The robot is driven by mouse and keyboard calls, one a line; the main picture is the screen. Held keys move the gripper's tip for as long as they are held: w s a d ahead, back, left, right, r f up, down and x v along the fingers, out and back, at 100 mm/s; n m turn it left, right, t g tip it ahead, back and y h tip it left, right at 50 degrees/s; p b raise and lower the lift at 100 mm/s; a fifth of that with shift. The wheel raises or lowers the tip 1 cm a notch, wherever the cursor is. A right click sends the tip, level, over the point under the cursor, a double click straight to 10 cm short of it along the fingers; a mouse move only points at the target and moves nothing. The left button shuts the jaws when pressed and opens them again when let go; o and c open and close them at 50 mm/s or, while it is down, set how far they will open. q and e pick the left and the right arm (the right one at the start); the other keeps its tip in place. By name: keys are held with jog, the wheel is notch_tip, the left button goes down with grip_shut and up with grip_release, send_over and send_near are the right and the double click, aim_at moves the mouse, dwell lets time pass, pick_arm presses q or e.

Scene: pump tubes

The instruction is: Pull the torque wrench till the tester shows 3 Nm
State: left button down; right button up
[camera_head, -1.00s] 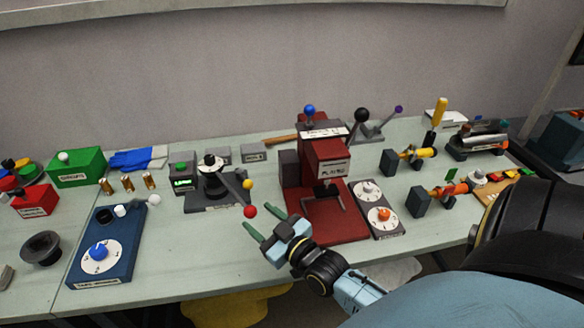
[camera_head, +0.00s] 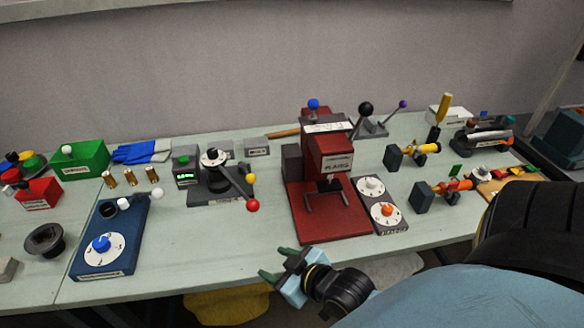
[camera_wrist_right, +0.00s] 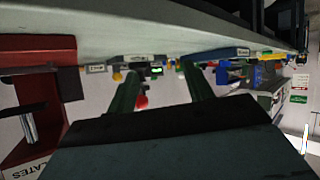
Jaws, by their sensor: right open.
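The torque wrench is a dark lever (camera_head: 236,184) on a grey base with a white dial (camera_head: 213,158). A red ball (camera_head: 253,205) ends it, and a yellow ball (camera_head: 251,179) sits close by. The tester (camera_head: 186,172) stands just left, with a small lit green display whose figures are too small to read. My right gripper (camera_head: 272,263) is open and empty at the table's front edge, below and apart from the red ball. In the right wrist view the red ball (camera_wrist_right: 142,101) shows beyond the parted fingers. My left gripper is out of view.
A red press (camera_head: 325,175) stands right of the wrench, with a grey dial panel (camera_head: 380,205) beside it. A blue dial box (camera_head: 112,240) lies to the left. The table between the blue box and the press is clear in front of the wrench.

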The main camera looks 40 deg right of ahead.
jog(key=s+a+f+g, duration=0.1)
jog(key=s+f+g, duration=0.2)
jog(key=f, duration=0.5)
jog(key=s+f+g, duration=0.3)
jog(key=f, duration=0.4)
jog(key=shift+s+a+f+m+h+b, duration=0.15)
jog(key=shift+a+f+m+h+b, duration=0.2)
jog(key=shift+f+h+b, duration=0.1)
